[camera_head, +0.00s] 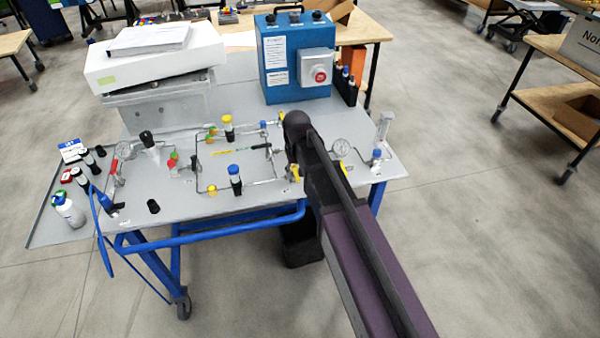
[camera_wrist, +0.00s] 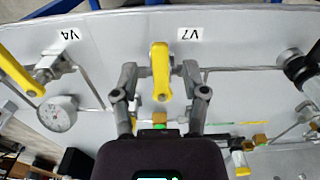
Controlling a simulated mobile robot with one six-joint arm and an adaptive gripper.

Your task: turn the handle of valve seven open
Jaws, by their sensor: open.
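The valve by the upside-down V7 label (camera_wrist: 190,34) has a yellow lever handle (camera_wrist: 160,72), in the middle of the wrist view. The handle points from its pivot down the picture towards my gripper's body, across the thin pipe running off to the right. My gripper (camera_wrist: 160,80) is open, with one finger on each side of the handle. Gaps show between the handle and both fingers, so it is not gripped. In the head view my arm covers most of this valve and the gripper.
A second yellow lever (camera_wrist: 20,72) is by the V4 label (camera_wrist: 68,37), close to a round gauge (camera_wrist: 58,113). A black-capped fitting (camera_wrist: 297,66) stands at the right. Tubing and valves cover the grey panel (camera_head: 190,205); a blue box (camera_head: 296,60) stands behind.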

